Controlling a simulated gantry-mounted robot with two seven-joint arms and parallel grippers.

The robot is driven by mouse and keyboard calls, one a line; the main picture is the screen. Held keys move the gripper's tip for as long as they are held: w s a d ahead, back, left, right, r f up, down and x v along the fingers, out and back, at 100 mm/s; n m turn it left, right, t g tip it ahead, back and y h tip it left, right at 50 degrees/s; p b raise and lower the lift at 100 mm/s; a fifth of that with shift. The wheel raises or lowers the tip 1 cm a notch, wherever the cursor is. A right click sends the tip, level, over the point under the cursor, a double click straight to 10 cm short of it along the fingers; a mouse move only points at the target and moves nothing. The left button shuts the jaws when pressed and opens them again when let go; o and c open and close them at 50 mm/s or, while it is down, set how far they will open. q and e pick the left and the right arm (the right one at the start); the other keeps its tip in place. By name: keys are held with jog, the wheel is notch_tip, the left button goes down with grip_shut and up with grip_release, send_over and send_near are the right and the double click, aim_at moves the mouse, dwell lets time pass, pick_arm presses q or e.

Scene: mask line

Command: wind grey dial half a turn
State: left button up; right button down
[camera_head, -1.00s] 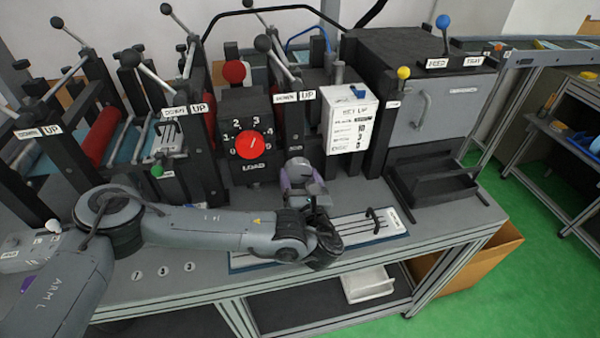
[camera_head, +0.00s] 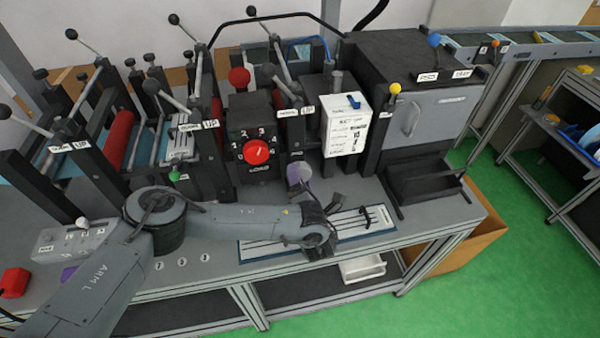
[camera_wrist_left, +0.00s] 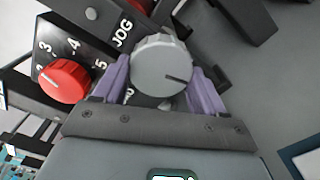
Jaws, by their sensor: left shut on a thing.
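The grey dial (camera_wrist_left: 160,68) is a ribbed round knob with a dark index line, seen face-on in the left wrist view. The line points to the right and slightly down in that view. The purple fingers of my left gripper (camera_wrist_left: 162,85) stand on both sides of the dial and are shut on it. In the head view my left gripper (camera_head: 299,180) is at the front of the machine, right of the red dial. The label under the grey dial is partly covered by the gripper; "JOG" can be read beside it.
A red dial (camera_wrist_left: 64,80) with a numbered scale is close to the left finger; it also shows in the head view (camera_head: 257,151). A white sign box (camera_head: 346,125) stands behind my gripper. A black tray (camera_head: 425,180) is to the right. The bench front (camera_head: 215,240) is mostly clear.

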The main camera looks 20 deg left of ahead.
pick_arm(q)
jog(key=shift+r+m+p, duration=0.1)
jog(key=shift+m+p, duration=0.9)
jog(key=shift+m, duration=0.5)
jog(key=o, duration=1)
jog(key=shift+o, duration=0.2)
jog(key=p+v, duration=0.6)
jog(key=v, duration=0.4)
jog(key=shift+s+d, duration=0.2)
jog(key=shift+s, duration=0.15)
